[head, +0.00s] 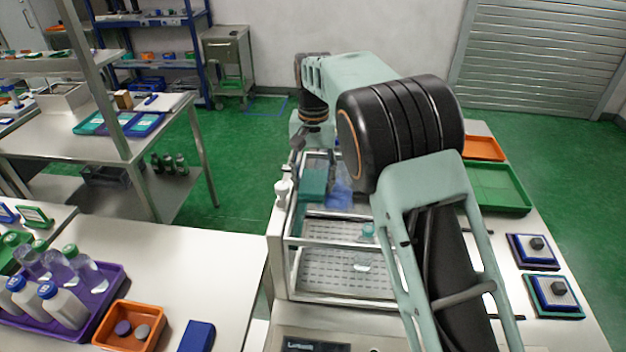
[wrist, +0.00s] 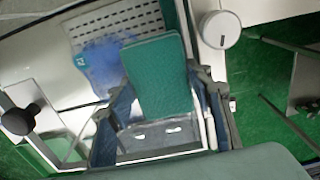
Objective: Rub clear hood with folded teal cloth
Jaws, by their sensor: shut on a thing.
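The folded teal cloth (wrist: 155,75) is held between the two fingers of my gripper (wrist: 160,88) in the wrist view. It lies flat-looking over the clear hood, whose metal frame (head: 293,241) encloses the machine in the head view. The cloth also shows as a teal patch (head: 313,184) at the hood's far left part. A blue translucent smear (wrist: 101,62) lies just left of the cloth in the wrist view, and right of it in the head view (head: 341,190). I cannot tell whether the cloth touches the hood. My arm hides the hood's right side.
A bottle with a teal cap (head: 367,232) stands inside the hood. A white round knob (wrist: 220,30) is close to the cloth's right. A purple tray (head: 108,316) of bottles and an orange bin (head: 130,328) are at left. A green tray (head: 500,188) is at right.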

